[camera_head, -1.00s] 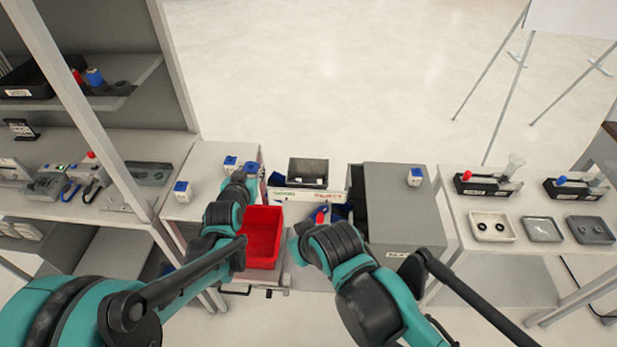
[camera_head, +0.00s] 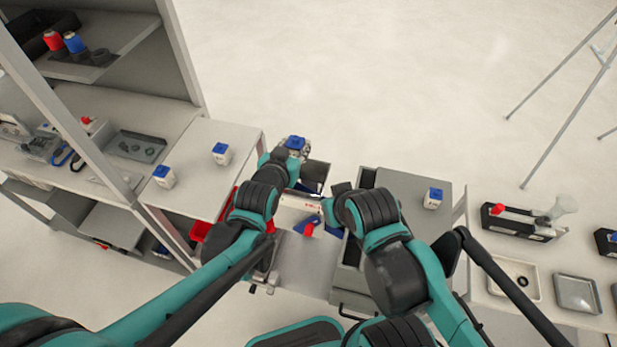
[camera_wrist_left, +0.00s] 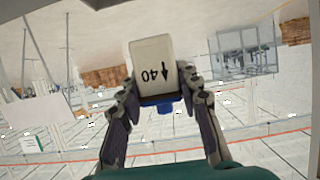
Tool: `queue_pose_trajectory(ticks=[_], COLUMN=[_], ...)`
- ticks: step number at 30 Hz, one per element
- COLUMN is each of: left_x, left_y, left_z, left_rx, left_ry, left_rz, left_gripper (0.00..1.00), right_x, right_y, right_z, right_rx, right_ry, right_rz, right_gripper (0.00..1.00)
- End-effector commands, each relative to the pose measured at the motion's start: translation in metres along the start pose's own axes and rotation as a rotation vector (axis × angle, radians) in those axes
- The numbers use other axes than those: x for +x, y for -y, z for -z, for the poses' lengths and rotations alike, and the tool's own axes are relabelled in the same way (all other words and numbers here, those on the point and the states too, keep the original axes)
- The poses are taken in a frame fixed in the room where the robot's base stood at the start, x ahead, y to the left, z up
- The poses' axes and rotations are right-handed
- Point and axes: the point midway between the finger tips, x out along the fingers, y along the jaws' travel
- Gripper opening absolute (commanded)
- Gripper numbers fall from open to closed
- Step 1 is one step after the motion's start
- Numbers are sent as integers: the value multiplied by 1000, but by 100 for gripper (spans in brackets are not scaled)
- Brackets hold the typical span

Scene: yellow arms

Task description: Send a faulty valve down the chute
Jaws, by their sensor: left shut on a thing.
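My left gripper (camera_head: 295,156) is shut on a valve with a white body and blue cap (camera_head: 296,142). In the left wrist view, the white body (camera_wrist_left: 152,66) sits between the two fingers, with "40" and an arrow on it and blue below. The held valve is in the air near the dark open bin (camera_head: 316,174). A white panel with red lettering (camera_head: 300,202), partly hidden by my arms, stands in front of the bin; the lettering is unreadable now. My right gripper (camera_head: 338,191) is near the panel's right end; its fingers are too unclear to judge.
Two more blue-capped valves (camera_head: 220,153) (camera_head: 163,176) stand on the left table. Another (camera_head: 433,198) stands on the grey cabinet (camera_head: 408,190) at right. A red tray (camera_head: 202,230) is mostly hidden behind my left arm. A red-and-blue object (camera_head: 309,229) lies below the panel.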

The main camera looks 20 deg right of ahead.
Motion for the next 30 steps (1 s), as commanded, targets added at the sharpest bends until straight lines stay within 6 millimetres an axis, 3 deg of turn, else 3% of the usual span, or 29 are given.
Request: queue_pose_trajectory(ticks=[10, 21, 22, 24, 30], left_x=[18, 20, 20, 20, 20], left_y=[0, 0, 0, 0, 0], left_z=[-41, -46, -46, -46, -47], left_rx=[0, 1, 1, 1, 0], left_ry=[0, 0, 0, 0, 0], left_rz=[0, 0, 0, 0, 0], left_gripper=[3, 3, 36, 55, 58], right_x=[31, 34, 34, 34, 34], right_y=[0, 0, 0, 0, 0], right_z=[-22, -24, -24, -24, -24], right_rx=[0, 0, 0, 0, 0], right_ry=[0, 0, 0, 0, 0], right_rz=[0, 0, 0, 0, 0], right_gripper=[0, 0, 0, 0, 0])
